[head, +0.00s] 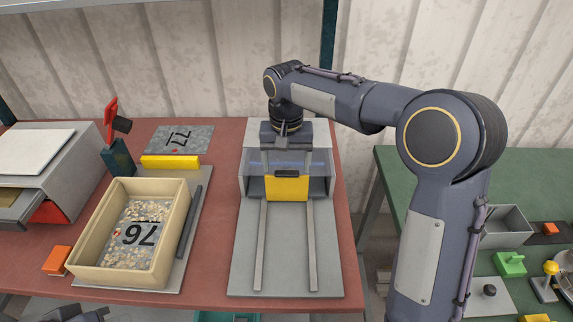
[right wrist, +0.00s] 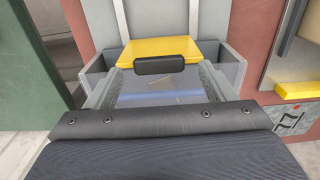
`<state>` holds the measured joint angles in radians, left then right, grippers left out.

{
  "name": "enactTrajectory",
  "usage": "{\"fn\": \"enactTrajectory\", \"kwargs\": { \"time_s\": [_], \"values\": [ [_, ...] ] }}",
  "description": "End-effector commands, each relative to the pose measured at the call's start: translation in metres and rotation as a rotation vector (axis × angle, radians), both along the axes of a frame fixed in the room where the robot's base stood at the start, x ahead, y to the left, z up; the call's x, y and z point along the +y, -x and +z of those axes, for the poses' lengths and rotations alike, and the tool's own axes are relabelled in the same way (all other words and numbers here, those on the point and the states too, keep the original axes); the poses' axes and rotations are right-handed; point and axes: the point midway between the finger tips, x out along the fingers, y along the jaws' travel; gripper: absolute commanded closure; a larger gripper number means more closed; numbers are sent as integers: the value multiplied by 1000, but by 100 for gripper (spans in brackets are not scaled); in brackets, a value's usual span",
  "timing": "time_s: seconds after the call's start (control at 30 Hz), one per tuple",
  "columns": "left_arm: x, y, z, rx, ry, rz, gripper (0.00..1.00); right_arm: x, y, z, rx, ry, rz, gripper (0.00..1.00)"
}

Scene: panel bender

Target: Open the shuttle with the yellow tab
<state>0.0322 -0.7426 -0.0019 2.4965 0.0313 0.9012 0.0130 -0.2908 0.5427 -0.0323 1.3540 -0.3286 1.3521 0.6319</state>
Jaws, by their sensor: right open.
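The shuttle shows a yellow tab (head: 287,189) at the front of a grey housing (head: 318,184). In the right wrist view the yellow tab (right wrist: 190,48) carries a short black handle (right wrist: 160,65). My right gripper (head: 287,168) points down over the housing, just behind the tab. Its two grey fingers are apart, one to either side of the handle in the right wrist view (right wrist: 162,82), with nothing held between them. I cannot tell whether they touch the shuttle.
Two rails (head: 262,245) run forward from the housing over a clear grey plate (head: 286,270). A beige bin of pale pieces marked 76 (head: 182,215) stands to the left, near a yellow bar (head: 170,162). A green table (head: 420,165) stands to the right, across a gap.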

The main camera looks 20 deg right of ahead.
Motion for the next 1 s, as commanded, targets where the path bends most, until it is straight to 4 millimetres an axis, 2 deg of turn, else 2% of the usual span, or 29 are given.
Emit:
{"fn": "enactTrajectory", "kwargs": {
  "time_s": [0.13, 0.4, 0.9, 1.0],
  "values": [
    [0, 0, 1, 0, 0, 0, 100, 0, 0, -11, 0, 0, 0, 24],
    [0, 0, 1, 0, 0, 0, 100, 0, 0, -13, -1, -1, 0, 24],
    [0, 0, 1, 0, 0, 0, 100, 0, 0, -12, -1, -1, 1, 87],
    [0, 0, 0, 0, 0, 0, 100, 0, 1, -12, -2, -2, 1, 87]
  ]
}}
